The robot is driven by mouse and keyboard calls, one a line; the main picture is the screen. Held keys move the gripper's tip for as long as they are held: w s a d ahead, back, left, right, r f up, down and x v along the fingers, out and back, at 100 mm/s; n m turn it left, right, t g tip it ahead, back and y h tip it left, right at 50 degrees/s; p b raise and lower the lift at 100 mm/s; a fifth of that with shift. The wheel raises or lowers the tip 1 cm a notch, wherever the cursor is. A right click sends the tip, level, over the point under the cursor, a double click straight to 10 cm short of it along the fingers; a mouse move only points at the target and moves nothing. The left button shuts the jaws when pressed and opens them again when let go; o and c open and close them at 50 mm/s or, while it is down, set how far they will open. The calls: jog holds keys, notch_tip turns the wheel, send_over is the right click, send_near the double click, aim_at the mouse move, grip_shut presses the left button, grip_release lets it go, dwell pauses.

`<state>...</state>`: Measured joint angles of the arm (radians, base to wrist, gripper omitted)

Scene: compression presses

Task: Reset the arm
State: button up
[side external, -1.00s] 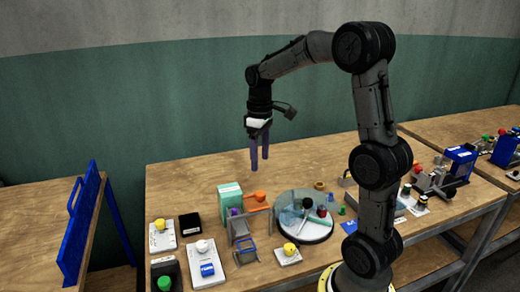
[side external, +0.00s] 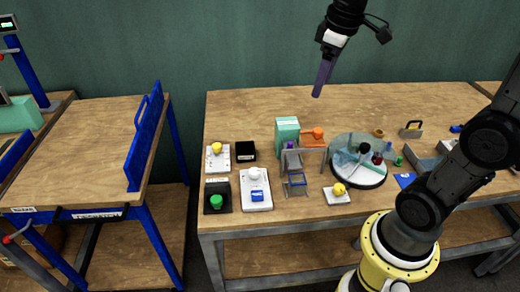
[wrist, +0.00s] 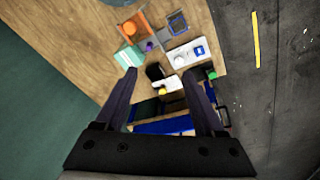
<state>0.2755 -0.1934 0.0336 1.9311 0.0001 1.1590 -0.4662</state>
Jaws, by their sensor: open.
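My gripper (side external: 318,92) hangs high above the back of the wooden table (side external: 400,105), in front of the green wall. Its dark fingers overlap in the side view. In the wrist view, the two fingers of my gripper (wrist: 160,75) stand well apart with nothing held between them. My gripper touches nothing. Below and nearer the camera stand a mint-green box (side external: 287,132), an orange-topped press frame (side external: 316,138) and a round glass-topped tray (side external: 343,176).
White plates with yellow and white knobs (side external: 255,188), a black box (side external: 245,151) and a green-button box (side external: 217,196) crowd the table's left front. A blue-framed cart (side external: 145,135) stands left across a gap. The table's back strip is clear.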

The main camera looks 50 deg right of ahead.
jog(key=s+a+f+m+t, duration=0.1)
jog(key=s+a+f, duration=0.1)
jog(key=s+a, duration=0.2)
jog(key=s+a+f+m+t, duration=0.1)
jog(key=s+a+f+t, duration=0.1)
jog(key=s, duration=0.6)
jog(key=shift+s+a+f+y, duration=0.3)
jog(key=shift+a+f, duration=0.3)
jog(key=shift+a, duration=0.5)
